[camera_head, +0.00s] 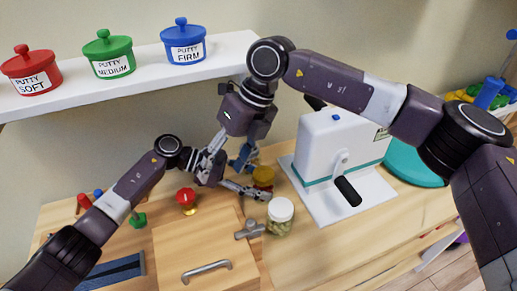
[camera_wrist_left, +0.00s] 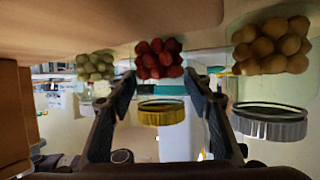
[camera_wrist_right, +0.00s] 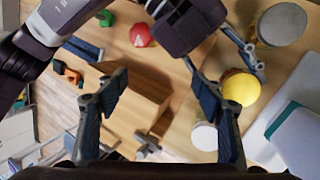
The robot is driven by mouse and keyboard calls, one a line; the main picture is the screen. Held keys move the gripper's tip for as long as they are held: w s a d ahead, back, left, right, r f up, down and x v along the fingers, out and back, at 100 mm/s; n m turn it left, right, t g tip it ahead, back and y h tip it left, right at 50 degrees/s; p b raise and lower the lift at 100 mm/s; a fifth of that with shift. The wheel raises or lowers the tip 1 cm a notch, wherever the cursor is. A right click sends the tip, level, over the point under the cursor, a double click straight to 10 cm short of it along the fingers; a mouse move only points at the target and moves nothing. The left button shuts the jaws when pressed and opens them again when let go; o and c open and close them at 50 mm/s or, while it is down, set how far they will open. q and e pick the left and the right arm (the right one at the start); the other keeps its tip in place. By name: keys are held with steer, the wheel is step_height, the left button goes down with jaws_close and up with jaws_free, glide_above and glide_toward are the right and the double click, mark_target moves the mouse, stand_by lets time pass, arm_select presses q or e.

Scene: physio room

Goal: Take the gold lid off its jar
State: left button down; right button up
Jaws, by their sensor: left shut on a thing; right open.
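The jar with the gold lid (camera_head: 263,174) stands on the wooden surface near the middle of the head view. The left wrist view, upside down, shows its gold lid (camera_wrist_left: 162,112) and its red contents (camera_wrist_left: 160,58). My left gripper (camera_head: 256,190) is shut on this jar, fingers at its sides. My right gripper (camera_head: 243,160) points down, open and empty, just left of and above the lid. In the right wrist view the gold lid (camera_wrist_right: 240,88) lies near the right finger; contact cannot be told.
A white-lidded jar (camera_head: 280,211) stands in front of the gold-lidded one. A silver-lidded jar (camera_wrist_right: 282,24) stands on its other side. A white crank machine (camera_head: 325,145) is to the right. A wooden box (camera_head: 190,248) and red knob (camera_head: 186,197) are left.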

steer(key=s+a+r+m+g+y, duration=0.2)
steer(key=s+a+r+m+y, duration=0.15)
steer(key=a, duration=0.55)
steer(key=s+a+r+m+g+y, duration=0.25)
steer(key=s+a+r+y, duration=0.2)
steer(key=a, duration=0.35)
steer(key=w+a+r+m+t+y, duration=0.5)
steer(key=w+a+m+t+y, duration=0.1)
steer(key=m, duration=0.8)
steer(key=m+t+h, duration=0.3)
steer(key=m+h, duration=1.7)
steer(key=m, duration=0.9)
glide_above(264, 173)
steer(key=s+a, duration=0.1)
steer(key=s, duration=0.2)
step_height(264, 173, down, 9)
steer(key=x, duration=1.1)
steer(key=shift+s+a+f, duration=0.25)
steer(key=shift+s+a, duration=0.1)
